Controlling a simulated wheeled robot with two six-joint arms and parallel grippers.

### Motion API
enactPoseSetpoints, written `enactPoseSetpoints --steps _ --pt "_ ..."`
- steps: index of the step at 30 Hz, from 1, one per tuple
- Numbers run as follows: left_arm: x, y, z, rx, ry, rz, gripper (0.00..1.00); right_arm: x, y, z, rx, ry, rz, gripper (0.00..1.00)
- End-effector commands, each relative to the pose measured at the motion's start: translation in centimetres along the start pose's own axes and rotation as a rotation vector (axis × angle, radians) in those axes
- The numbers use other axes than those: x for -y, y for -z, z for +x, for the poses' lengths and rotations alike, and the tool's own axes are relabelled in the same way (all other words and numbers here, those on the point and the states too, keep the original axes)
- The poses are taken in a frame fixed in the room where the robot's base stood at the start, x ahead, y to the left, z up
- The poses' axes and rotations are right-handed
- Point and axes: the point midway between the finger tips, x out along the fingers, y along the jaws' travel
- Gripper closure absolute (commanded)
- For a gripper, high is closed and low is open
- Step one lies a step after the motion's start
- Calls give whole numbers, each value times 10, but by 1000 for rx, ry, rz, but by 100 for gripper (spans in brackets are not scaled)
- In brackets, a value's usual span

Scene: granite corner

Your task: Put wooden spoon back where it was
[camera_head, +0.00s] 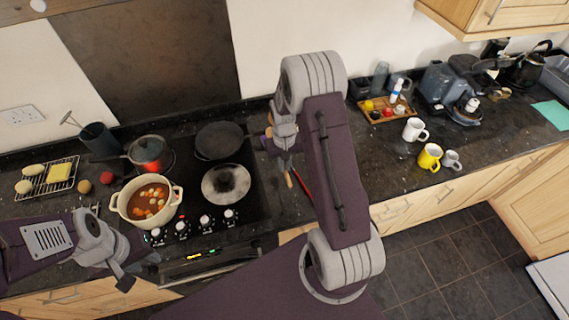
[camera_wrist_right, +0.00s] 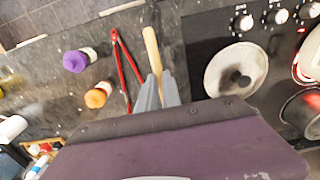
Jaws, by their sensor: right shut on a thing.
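The wooden spoon (camera_wrist_right: 152,48) shows in the right wrist view as a pale wooden handle running up from between my right gripper's fingers (camera_wrist_right: 160,92). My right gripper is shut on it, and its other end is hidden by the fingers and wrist. In the head view a short piece of the spoon (camera_head: 289,180) shows below my right gripper (camera_head: 286,158), over the dark counter right of the hob. I cannot tell whether the spoon touches the counter. My left gripper (camera_head: 124,276) is low at the left, in front of the hob; its opening is unclear.
Red tongs (camera_wrist_right: 122,62) lie beside the spoon, with a purple-capped jar (camera_wrist_right: 78,61) and an orange-capped jar (camera_wrist_right: 98,95) further left. A stew pot (camera_head: 124,208), lidded pan (camera_head: 226,184) and dark pan (camera_head: 218,140) stand on the hob. Mugs (camera_head: 429,157) stand right.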

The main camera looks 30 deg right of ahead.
Motion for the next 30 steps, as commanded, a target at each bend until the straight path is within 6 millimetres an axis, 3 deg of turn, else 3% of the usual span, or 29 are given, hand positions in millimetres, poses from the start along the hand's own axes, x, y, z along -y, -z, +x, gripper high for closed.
enactPoseSetpoints --steps 1,13,23,30 --pt "0 -2 16 0 0 0 67 0 0 16 -1 0 0 100" --pt "2 -8 76 0 0 0 67 0 0 76 -1 0 0 100" --pt "2 -8 81 -1 0 0 67 0 0 82 -1 0 0 100" --pt "2 -11 104 0 0 0 67 0 0 107 -1 0 0 100"
